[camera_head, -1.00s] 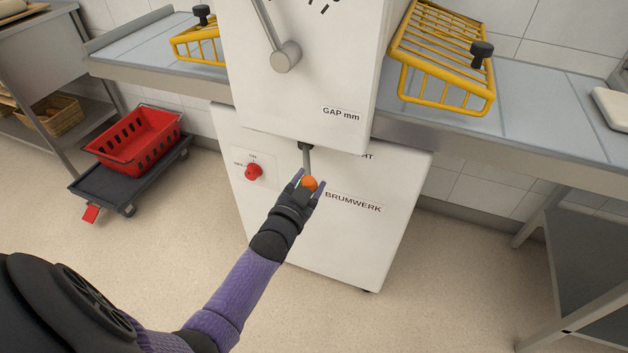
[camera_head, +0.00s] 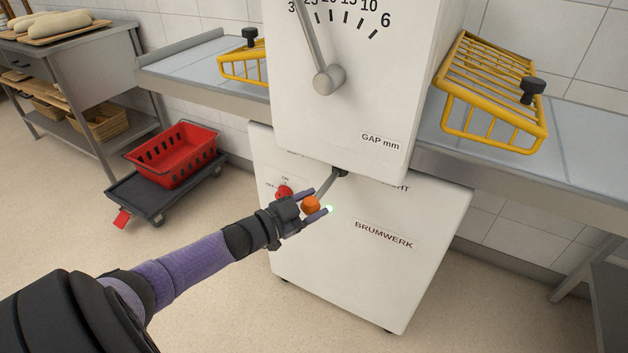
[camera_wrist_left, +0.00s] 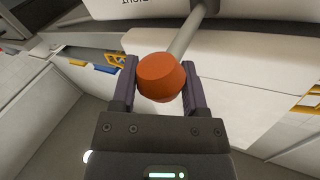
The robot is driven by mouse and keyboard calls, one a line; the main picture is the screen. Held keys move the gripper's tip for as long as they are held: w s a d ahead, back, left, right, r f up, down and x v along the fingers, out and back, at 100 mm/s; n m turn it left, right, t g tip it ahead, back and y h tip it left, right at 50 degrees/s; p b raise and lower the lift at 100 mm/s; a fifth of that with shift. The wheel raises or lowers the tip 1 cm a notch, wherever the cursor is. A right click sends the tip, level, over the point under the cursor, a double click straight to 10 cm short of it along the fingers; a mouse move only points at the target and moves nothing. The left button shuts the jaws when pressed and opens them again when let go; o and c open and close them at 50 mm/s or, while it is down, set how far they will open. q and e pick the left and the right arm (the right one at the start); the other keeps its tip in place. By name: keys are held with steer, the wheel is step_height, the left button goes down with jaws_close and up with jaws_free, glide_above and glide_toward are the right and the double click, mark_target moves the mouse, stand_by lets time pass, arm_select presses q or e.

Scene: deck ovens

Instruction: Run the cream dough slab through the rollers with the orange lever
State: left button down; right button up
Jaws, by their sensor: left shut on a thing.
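The orange lever knob (camera_head: 311,205) sits at the end of a grey shaft (camera_head: 327,186) under the upper housing of the white roller machine (camera_head: 345,110). The shaft slants down and left. My left gripper (camera_head: 320,203) is shut on the orange knob. The left wrist view shows the orange knob (camera_wrist_left: 161,77) between the two dark fingers (camera_wrist_left: 161,85), with the shaft running up and right. The cream dough slab does not show in the current views. The rollers are hidden by the housing. My right gripper is not in view.
Belt tables extend left (camera_head: 205,75) and right (camera_head: 480,175) of the machine. A yellow guard (camera_head: 490,95) stands over the right belt. A red switch (camera_head: 285,192) is close to my left gripper. A red basket (camera_head: 172,155) on a dark dolly stands at the left.

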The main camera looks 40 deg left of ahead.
arm_select(q)
steer(key=shift+d+f, duration=0.1)
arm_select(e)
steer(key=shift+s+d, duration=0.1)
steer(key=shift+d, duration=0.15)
arm_select(q)
steer(key=shift+c, duration=1.8)
jaws_free()
steer(key=shift+o, duration=1.3)
steer(key=shift+w, duration=0.1)
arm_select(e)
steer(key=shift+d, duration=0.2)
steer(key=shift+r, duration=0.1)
arm_select(q)
steer(key=shift+s, duration=0.3)
steer(key=p+v, duration=0.3)
steer(key=v, duration=0.6)
steer(key=shift+s, duration=0.15)
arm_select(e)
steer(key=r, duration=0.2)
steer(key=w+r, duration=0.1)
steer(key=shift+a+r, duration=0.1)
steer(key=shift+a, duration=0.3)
